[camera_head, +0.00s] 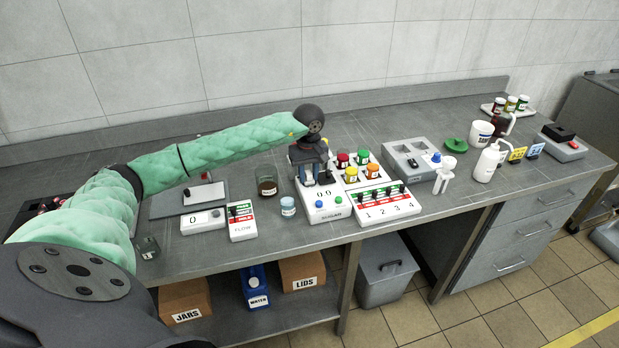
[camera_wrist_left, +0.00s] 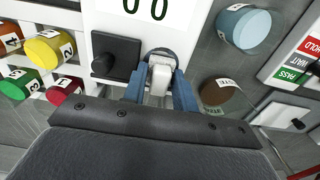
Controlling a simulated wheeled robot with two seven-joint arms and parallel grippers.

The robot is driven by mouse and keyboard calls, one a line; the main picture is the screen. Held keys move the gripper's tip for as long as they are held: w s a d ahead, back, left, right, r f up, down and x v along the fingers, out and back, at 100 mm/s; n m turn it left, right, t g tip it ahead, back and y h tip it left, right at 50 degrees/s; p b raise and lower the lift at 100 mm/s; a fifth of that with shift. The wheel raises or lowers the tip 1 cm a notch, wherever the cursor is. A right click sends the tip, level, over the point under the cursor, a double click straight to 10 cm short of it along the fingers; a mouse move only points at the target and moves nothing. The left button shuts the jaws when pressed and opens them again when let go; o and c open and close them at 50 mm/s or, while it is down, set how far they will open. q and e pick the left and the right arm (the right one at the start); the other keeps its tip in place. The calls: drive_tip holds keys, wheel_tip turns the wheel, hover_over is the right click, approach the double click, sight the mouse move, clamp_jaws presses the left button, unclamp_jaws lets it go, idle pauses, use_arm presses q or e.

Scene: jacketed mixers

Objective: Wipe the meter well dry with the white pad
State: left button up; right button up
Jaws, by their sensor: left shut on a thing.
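In the left wrist view the blue fingers (camera_wrist_left: 160,92) are shut on the white pad (camera_wrist_left: 160,74). The pad is at the round dark-rimmed meter well (camera_wrist_left: 161,52), overlapping its opening. How deep the pad sits, and whether it touches the well's inside, I cannot tell. The gripper hides the well in the head view. My right gripper is not in view.
A black square block with a knob (camera_wrist_left: 115,56) sits close beside the well. Jars with coloured lids (camera_head: 360,160) stand right of the meter. A brown-filled beaker (camera_head: 267,187) and a pale blue-topped jar (camera_head: 288,206) stand left.

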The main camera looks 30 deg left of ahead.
use_arm(q)
drive_tip(key=shift+w+a, duration=0.15)
drive_tip(key=shift+a, duration=0.05)
drive_tip(key=shift+d, duration=0.1)
drive_tip(key=shift+s+d, duration=0.7)
drive_tip(key=shift+w+a+b, duration=0.1)
drive_tip(key=shift+b, duration=0.3)
drive_tip(key=shift+w+a+b, duration=0.55)
drive_tip(key=shift+w+a, duration=0.05)
drive_tip(key=shift+a, duration=0.1)
drive_tip(key=shift+s+d, duration=0.1)
drive_tip(key=shift+s+d, duration=0.6)
drive_tip(key=shift+d, duration=0.1)
